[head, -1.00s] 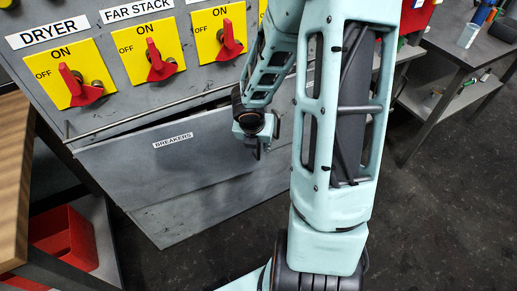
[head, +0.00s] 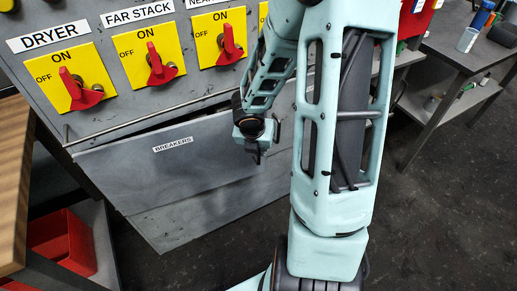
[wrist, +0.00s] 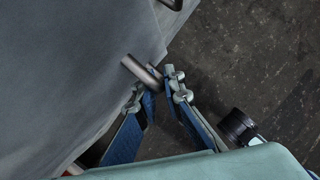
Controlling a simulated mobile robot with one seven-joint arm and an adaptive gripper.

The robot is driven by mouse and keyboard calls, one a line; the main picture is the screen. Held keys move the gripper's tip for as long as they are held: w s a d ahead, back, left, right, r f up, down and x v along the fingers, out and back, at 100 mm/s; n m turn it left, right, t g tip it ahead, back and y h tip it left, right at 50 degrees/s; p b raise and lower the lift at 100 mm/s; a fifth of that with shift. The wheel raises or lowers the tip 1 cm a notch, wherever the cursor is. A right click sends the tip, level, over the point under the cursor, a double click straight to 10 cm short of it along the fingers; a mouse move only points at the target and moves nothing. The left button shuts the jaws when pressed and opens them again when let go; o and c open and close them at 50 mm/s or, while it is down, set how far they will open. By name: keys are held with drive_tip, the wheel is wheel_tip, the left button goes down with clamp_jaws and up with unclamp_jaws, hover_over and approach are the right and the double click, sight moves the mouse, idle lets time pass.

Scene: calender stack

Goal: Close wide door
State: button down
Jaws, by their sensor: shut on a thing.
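The wide door is the grey panel labelled BREAKERS (head: 130,172), below the row of switches. It stands tilted out from the cabinet, with a dark gap along its upper edge. It fills the left of the wrist view (wrist: 60,70). My gripper (head: 254,152) is at the door's right end in the head view, partly hidden by its own wrist. In the wrist view my gripper (wrist: 157,84) has its blue-padded fingers closed on a short round metal handle (wrist: 138,68) at the door's edge. The fingertips hide part of the handle.
A grey cabinet with yellow switch plates (head: 145,55) rises above the door, with a thin rail (head: 150,119) between. A wooden-topped stand with a red bin (head: 70,240) is close at left. A metal table (head: 470,45) stands at right. Dark floor (head: 440,230) is clear at lower right.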

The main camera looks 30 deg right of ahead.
drive_tip(key=w+n+p, duration=0.1)
drive_tip(key=w+p, duration=0.2)
drive_tip(key=w, duration=0.3)
drive_tip(key=shift+d+r+t, duration=0.15)
drive_tip(key=shift+d+t, duration=0.1)
drive_tip(key=shift+t, duration=0.05)
drive_tip(key=c, duration=2)
unclamp_jaws()
drive_tip(key=shift+w, duration=0.1)
drive_tip(key=shift+c, duration=0.2)
drive_tip(key=s+a+r, duration=0.2)
drive_tip(key=s+a, duration=0.4)
drive_tip(key=s, duration=0.5)
drive_tip(key=shift+s+a+r, duration=0.2)
drive_tip(key=shift+a+r, duration=0.05)
drive_tip(key=shift+a, duration=0.15)
